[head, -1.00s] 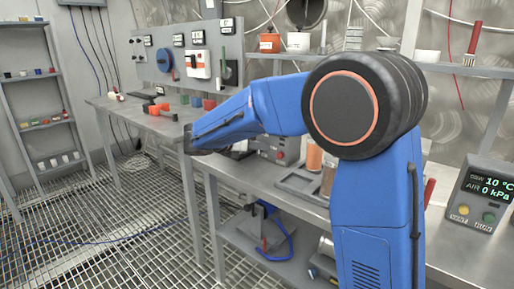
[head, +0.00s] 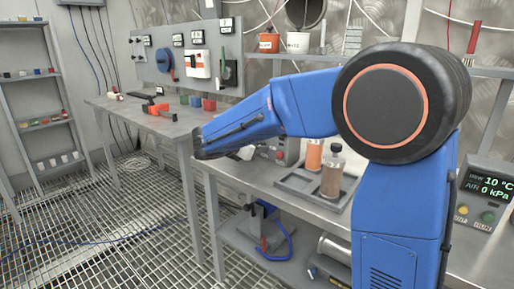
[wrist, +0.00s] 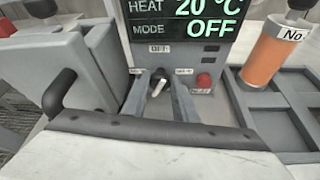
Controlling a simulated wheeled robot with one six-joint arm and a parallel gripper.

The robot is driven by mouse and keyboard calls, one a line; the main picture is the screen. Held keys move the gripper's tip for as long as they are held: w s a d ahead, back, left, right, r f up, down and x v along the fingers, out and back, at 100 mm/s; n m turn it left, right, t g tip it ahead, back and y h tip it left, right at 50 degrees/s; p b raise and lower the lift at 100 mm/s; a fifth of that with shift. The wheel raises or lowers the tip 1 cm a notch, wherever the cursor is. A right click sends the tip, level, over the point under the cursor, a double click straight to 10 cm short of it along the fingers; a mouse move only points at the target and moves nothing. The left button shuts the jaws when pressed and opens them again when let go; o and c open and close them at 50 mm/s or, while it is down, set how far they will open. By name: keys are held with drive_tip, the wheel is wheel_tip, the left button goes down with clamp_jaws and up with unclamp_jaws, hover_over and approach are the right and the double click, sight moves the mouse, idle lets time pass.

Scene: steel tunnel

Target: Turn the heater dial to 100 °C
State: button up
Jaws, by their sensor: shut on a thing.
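The heater (wrist: 215,58) fills the upper middle of the wrist view, a grey box whose green display reads HEAT 20 °C and MODE OFF. Its dial (wrist: 158,80), a dark knob with a pale pointer, sits below the display, with small labels above it and to each side. My gripper (wrist: 159,90) has one grey finger on each side of the dial and is shut on it. In the head view, part of the heater (head: 289,150) shows behind my blue arm; my fingers and the dial are hidden there.
A red button (wrist: 204,80) is right of the dial. A grey tray (head: 293,183) holds an orange container (head: 314,154) and a brown bottle (head: 332,172). A grey block (wrist: 52,70) stands left of the heater. A panel (head: 487,190) at right reads 10 °C and 0 kPa.

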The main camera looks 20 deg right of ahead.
drive_tip(key=m+t, duration=0.2)
drive_tip(key=m, duration=0.1)
drive_tip(key=m+y, duration=0.1)
drive_tip(key=shift+s+d+f+t, duration=0.15)
drive_tip(key=shift+s+t, duration=0.1)
drive_tip(key=shift+t, duration=0.15)
drive_tip(key=m+t, duration=0.1)
drive_tip(key=m, duration=0.2)
drive_tip(key=m+t, duration=0.1)
drive_tip(key=m, duration=0.1)
drive_tip(key=shift+d+f+t, duration=0.1)
drive_tip(key=shift+f+t, duration=0.15)
drive_tip(key=shift+t, duration=0.05)
drive_tip(key=shift+s, duration=0.1)
drive_tip(key=o, duration=1)
drive_tip(key=shift+o, duration=0.2)
drive_tip(key=v, duration=1.7)
drive_tip(key=shift+s+r, duration=0.2)
drive_tip(key=shift+s, duration=0.05)
